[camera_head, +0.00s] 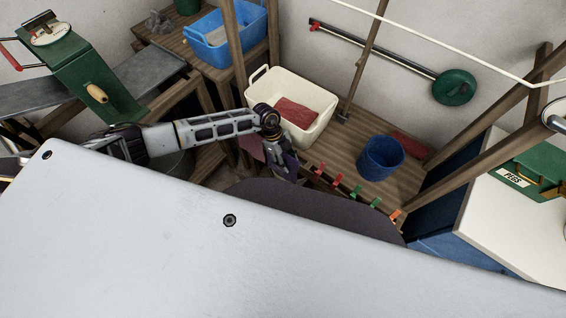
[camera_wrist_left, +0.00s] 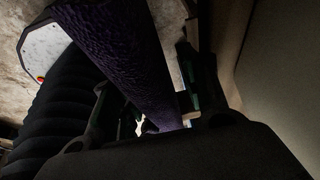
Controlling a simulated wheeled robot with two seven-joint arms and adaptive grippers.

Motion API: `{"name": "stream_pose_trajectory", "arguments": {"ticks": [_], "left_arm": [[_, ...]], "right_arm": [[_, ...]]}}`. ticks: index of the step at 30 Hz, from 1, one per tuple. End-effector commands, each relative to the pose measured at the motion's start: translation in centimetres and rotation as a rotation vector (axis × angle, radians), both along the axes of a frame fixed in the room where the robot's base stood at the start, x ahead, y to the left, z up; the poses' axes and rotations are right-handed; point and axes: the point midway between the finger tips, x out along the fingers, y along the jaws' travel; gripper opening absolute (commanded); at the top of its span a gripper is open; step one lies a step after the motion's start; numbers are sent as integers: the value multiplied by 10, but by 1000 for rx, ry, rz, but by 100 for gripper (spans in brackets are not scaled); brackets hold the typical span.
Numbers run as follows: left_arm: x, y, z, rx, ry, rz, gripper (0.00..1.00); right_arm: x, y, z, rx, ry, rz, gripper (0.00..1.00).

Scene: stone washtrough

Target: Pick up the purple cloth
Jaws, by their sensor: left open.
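The purple cloth (camera_wrist_left: 112,50) is a dark, textured, long roll or fold that fills the upper middle of the left wrist view. It runs down between the fingers of my left gripper (camera_wrist_left: 158,112). The fingers stand apart on either side of it; the dark picture does not show whether they touch it. In the head view my left gripper (camera_head: 283,163) points down beside the washing line pegs, with a small patch of the purple cloth (camera_head: 292,160) at its fingers. The rest of the cloth is hidden there. My right gripper is not in view.
A cream tub (camera_head: 325,103) with a red cloth (camera_head: 296,112) stands just behind the left gripper. A blue bucket (camera_head: 381,158) stands to the right. Coloured pegs (camera_head: 338,180) line an edge close by. A blue basket (camera_head: 226,35) is at the back left.

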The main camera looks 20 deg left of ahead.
Motion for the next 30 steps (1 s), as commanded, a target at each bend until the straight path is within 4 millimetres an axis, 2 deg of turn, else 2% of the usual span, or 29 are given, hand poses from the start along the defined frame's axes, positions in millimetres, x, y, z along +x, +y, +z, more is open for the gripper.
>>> {"name": "stream_pose_trajectory", "arguments": {"ticks": [11,20,30], "left_arm": [[0,0,-1,0,0,-1,45],[0,0,-1,0,0,-1,7],[0,0,0,0,-1,-1,6]], "right_arm": [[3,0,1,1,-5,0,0],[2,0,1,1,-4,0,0],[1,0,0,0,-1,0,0]]}}
